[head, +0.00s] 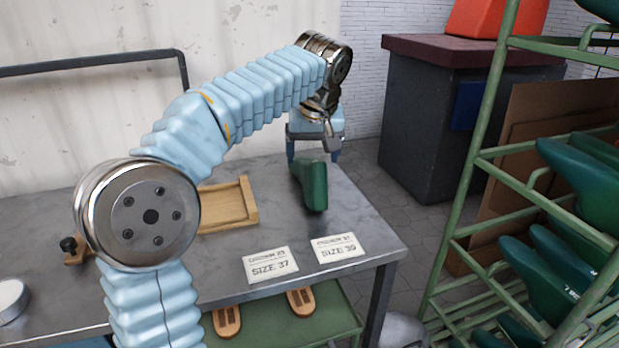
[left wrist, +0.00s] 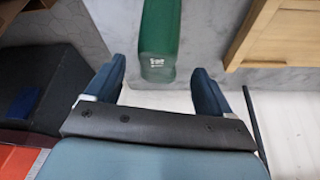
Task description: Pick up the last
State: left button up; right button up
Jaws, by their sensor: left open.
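The green last (head: 314,187) lies on the grey table (head: 362,222), near its right end. It also shows in the left wrist view (left wrist: 160,38), with small white print on its near end. My left gripper (head: 313,155) is above the table at the last's far end. Its two fingers are apart, and in the left wrist view the gripper (left wrist: 160,85) has the last's printed end in line with the gap between them. I cannot tell whether a finger touches it. My right gripper is in neither view.
A wooden tray (head: 252,213) lies left of the last. Cards reading SIZE 37 (head: 270,265) and SIZE 39 (head: 339,247) lie at the front edge. A green rack (head: 484,160) with several green lasts stands at right. A dark cabinet (head: 425,125) stands behind.

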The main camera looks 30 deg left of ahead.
aim_at(312, 161)
pick_arm(q)
jog(key=x, duration=0.4)
jog(key=shift+f, duration=0.15)
jog(key=c, duration=1.2)
